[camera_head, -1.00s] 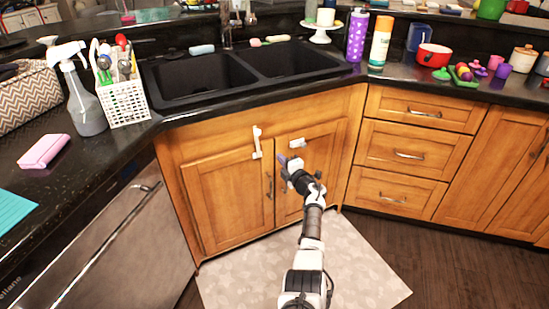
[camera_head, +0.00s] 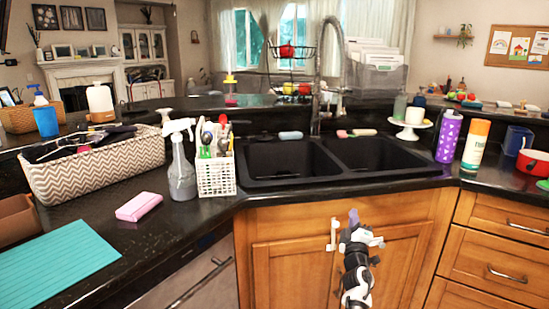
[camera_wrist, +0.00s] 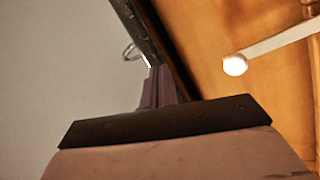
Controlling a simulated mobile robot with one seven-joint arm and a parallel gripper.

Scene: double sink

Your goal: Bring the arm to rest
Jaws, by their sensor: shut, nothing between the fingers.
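My gripper (camera_head: 353,217) is in front of the wooden cabinet doors below the sink, near the lower middle of the head view. Its fingers look purple and are together with nothing between them. My arm runs down from it to the bottom of the picture. In the wrist view the closed fingers (camera_wrist: 160,86) point away from the camera, beside a dark edge and the orange wood of the cabinet.
A white handle-like fitting (camera_head: 333,234) is on the cabinet front just left of my gripper; it seems to show in the wrist view as a white bar (camera_wrist: 262,52). The black double sink (camera_head: 285,180) and dark counter (camera_head: 150,250) lie above and left.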

